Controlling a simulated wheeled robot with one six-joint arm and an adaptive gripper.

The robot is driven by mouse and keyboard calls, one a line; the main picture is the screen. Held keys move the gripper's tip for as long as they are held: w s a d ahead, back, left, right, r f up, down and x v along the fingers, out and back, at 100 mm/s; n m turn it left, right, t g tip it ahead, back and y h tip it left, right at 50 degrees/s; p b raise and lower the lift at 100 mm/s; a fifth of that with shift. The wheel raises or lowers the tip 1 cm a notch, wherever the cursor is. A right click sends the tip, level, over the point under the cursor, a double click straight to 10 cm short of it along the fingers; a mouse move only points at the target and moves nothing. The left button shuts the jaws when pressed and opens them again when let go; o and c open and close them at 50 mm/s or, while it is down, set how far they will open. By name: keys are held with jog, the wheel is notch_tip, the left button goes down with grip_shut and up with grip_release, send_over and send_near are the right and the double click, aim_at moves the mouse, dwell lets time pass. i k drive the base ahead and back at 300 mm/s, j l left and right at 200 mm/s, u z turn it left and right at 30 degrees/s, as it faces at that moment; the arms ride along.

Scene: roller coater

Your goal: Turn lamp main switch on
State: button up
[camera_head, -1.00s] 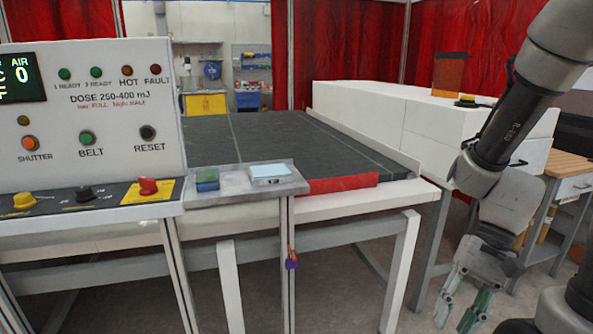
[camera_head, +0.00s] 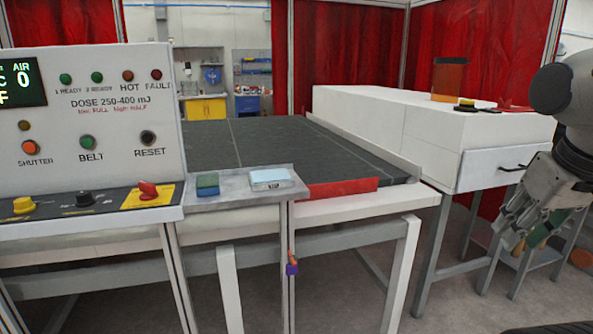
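A control panel (camera_head: 88,115) stands at the left. On its sloped lower ledge is a red rotary switch (camera_head: 148,189) on a yellow plate (camera_head: 130,199). A black knob (camera_head: 85,198) and a yellow knob (camera_head: 24,205) sit to its left. The small labels by the knobs cannot be read, so I cannot tell for certain which is the lamp main switch. My gripper (camera_head: 520,240) is at the far right, well away from the panel. Its fingers look apart and empty, pointing down and left, partly overlapping in this view.
A dark conveyor belt (camera_head: 265,140) lies behind the panel. A white cabinet (camera_head: 405,125) stands at the right. The space before the white frame is clear.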

aim_at(149, 191)
jog(key=u, duration=1.7)
